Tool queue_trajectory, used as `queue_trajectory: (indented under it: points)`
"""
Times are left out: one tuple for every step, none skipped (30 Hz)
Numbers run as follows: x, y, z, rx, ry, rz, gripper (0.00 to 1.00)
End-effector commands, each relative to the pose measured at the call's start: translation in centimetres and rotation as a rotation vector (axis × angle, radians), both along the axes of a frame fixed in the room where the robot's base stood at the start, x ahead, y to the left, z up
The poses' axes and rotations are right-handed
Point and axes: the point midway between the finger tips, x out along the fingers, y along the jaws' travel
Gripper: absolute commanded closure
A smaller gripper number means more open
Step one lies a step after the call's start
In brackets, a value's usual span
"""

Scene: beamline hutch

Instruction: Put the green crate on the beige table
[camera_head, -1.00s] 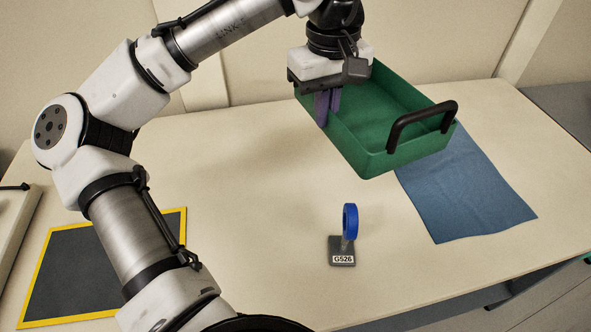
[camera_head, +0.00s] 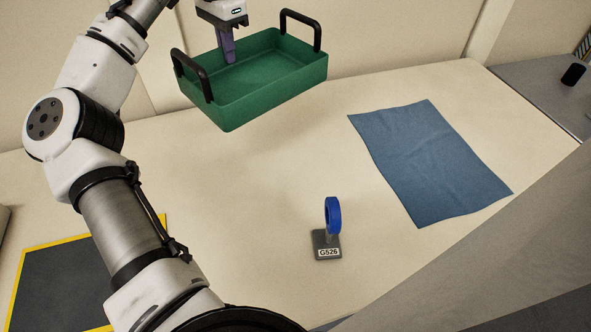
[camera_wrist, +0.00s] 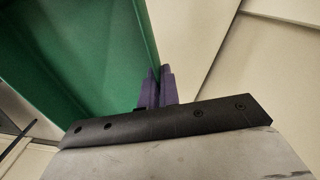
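The green crate (camera_head: 262,88) is an open box with a black handle at each end. It hangs in the air over the back left of the beige table (camera_head: 250,180), roughly level. My gripper (camera_head: 229,60) is shut on the crate's far long wall, with purple fingers pointing down. In the wrist view the purple fingers of my gripper (camera_wrist: 155,90) sit on either side of the rim of the green crate (camera_wrist: 80,60). The fingertips are partly hidden by the crate wall.
A blue cloth (camera_head: 430,160) lies on the table's right side. A blue ring on a grey stand labelled G526 (camera_head: 328,240) stands near the front middle. A yellow-edged dark mat (camera_head: 60,285) lies front left. The table's middle is clear.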

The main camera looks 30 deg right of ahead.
Motion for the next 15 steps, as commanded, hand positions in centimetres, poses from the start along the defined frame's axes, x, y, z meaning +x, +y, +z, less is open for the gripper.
queue_trajectory:
  points:
    - [0.9, 0.3, -0.2, -0.003, 0.004, -0.06, 1.0]
    - [1.4, 0.5, -0.3, -0.003, 0.003, -0.1, 1.0]
    - [1.9, 0.8, -0.5, -0.003, 0.003, -0.153, 1.0]
    - [2.3, 1.0, -0.7, -0.003, 0.003, -0.189, 1.0]
    - [2.7, 1.2, -0.8, -0.002, 0.002, -0.223, 1.0]
    - [3.1, 1.4, -0.9, -0.002, 0.002, -0.264, 1.0]
    - [3.4, 1.6, -1.0, -0.002, 0.002, -0.292, 1.0]
    - [3.7, 1.7, -1.1, -0.002, 0.001, -0.315, 1.0]
    - [4.0, 1.9, -1.3, -0.002, 0.001, -0.342, 1.0]
    - [4.1, 2.0, -1.3, -0.002, 0.002, -0.36, 1.0]
    - [4.2, 2.1, -1.4, -0.002, 0.002, -0.376, 1.0]
    - [4.4, 2.2, -1.5, -0.002, 0.002, -0.391, 1.0]
    - [4.5, 2.2, -1.7, -0.002, 0.002, -0.4, 1.0]
    - [4.5, 2.3, -2.0, -0.001, 0.002, -0.405, 1.0]
    - [4.6, 2.3, -2.4, -0.002, 0.002, -0.412, 1.0]
